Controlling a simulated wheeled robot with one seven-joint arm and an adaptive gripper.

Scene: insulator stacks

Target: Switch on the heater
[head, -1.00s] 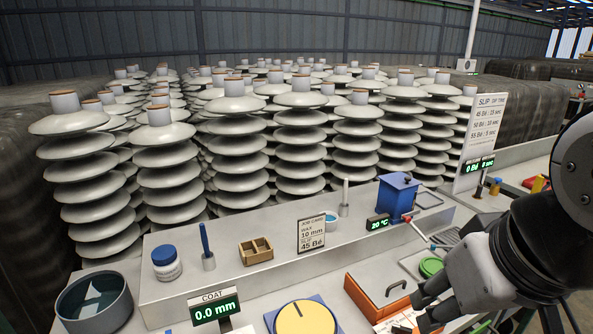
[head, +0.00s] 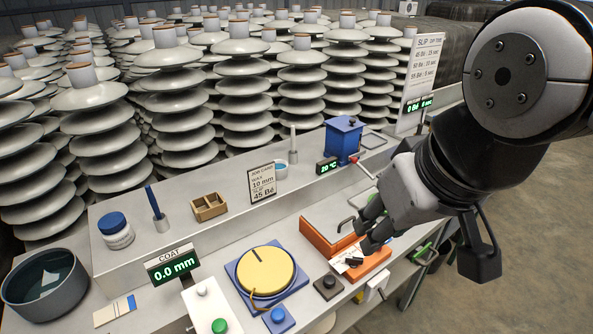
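The likely heater is a blue box (head: 343,141) on the raised back shelf, beside a small display (head: 327,165) reading 20 °C. A lever with a red knob (head: 352,160) sticks out at its front right. No part is labelled as a heater. My gripper (head: 359,236) hangs in front of and below the box, over the orange tray (head: 318,239) on the lower bench. Its dark fingers look spread with nothing between them. It is apart from the box and the lever.
A job card (head: 262,181), a wooden box (head: 209,206) and a white jar (head: 115,232) stand on the shelf. A yellow turntable (head: 265,270) and a green button (head: 219,326) are on the lower bench. Insulator stacks (head: 182,105) fill the back.

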